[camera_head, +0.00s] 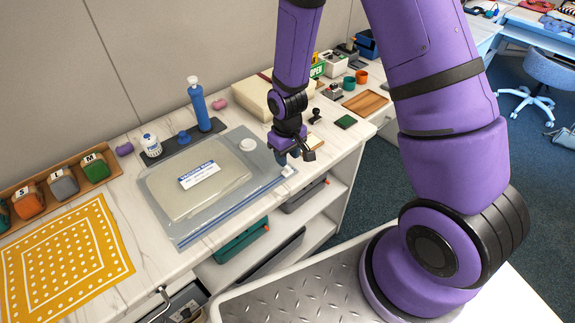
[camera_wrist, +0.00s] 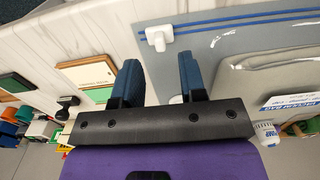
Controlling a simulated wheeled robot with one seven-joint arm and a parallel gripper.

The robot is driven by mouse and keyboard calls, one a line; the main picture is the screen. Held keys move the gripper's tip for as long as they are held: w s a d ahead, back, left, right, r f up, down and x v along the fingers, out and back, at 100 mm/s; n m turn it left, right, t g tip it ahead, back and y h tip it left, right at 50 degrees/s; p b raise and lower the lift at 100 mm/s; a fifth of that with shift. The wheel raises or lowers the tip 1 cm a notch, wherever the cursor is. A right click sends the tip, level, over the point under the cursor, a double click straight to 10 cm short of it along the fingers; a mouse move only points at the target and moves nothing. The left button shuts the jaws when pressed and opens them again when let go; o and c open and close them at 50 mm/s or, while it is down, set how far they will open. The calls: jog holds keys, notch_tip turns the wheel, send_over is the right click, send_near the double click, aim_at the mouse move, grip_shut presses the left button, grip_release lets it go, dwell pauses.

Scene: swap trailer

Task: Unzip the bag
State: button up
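The bag (camera_head: 185,222) is a clear grey vacuum bag lying flat on the counter. It holds a pale folded item with a white label (camera_head: 200,175), and a round white valve (camera_head: 246,144) shows. A double blue zip line runs along its front edge, also seen in the wrist view (camera_wrist: 240,22). A white slider (camera_head: 288,170) sits at the right end of the zip; it shows in the wrist view (camera_wrist: 158,38), beyond the fingertips. My gripper (camera_head: 299,156) is above the counter beside the bag's right end. Its two blue-padded fingers (camera_wrist: 158,75) are apart, with nothing held between them.
A blue pump (camera_head: 200,106) and a white bottle (camera_head: 151,145) stand behind the bag. A cream box (camera_head: 250,97), a black stamp (camera_head: 315,115) and a green pad (camera_head: 346,121) lie right of it. A yellow dotted cloth (camera_head: 65,255) lies left. Open shelves are below the counter.

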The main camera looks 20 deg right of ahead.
aim_at(287, 170)
jog(key=shift+f, duration=2.25)
grip_shut()
